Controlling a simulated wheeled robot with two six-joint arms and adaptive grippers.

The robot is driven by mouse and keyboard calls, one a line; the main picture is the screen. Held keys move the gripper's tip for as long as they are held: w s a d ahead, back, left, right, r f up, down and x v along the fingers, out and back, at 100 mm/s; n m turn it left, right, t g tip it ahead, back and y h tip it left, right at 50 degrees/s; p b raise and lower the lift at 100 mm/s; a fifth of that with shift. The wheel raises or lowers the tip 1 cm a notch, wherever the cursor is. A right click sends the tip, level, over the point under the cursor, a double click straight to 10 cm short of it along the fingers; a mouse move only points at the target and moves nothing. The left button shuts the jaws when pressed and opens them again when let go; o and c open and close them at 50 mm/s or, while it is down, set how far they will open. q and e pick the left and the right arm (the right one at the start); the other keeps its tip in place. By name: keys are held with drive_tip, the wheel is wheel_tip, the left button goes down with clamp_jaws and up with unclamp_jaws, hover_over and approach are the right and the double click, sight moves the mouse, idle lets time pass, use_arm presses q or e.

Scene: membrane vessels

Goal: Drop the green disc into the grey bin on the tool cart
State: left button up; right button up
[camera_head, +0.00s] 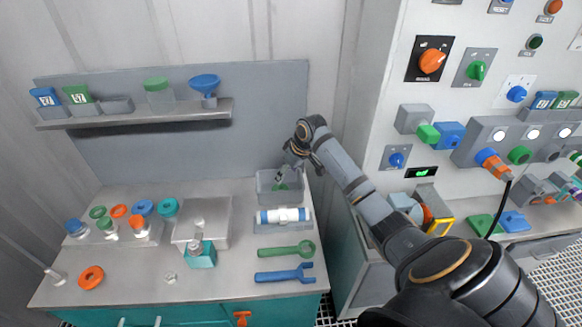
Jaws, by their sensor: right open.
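The grey bin (263,193) is an open box at the back right of the tool cart's top. A small green patch, which looks like the green disc (282,187), shows inside the bin's outline, just under my right gripper. It is too small to tell whether it lies on the bin floor or touches a fingertip. My right gripper (281,176) is open and points down over the bin, its arm coming from the lower right. My left gripper is not in view.
A white and blue cylinder (284,215) lies in a grey holder in front of the bin. Green (286,250) and blue (284,275) wrenches lie nearer the front. Coloured rings and a grey block (205,218) stand left. A shelf (135,115) hangs behind; a control panel (385,125) stands right.

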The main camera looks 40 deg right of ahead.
drive_tip(key=v, duration=0.5)
drive_tip(key=shift+s+r, duration=0.1)
drive_tip(key=shift+r, duration=0.25)
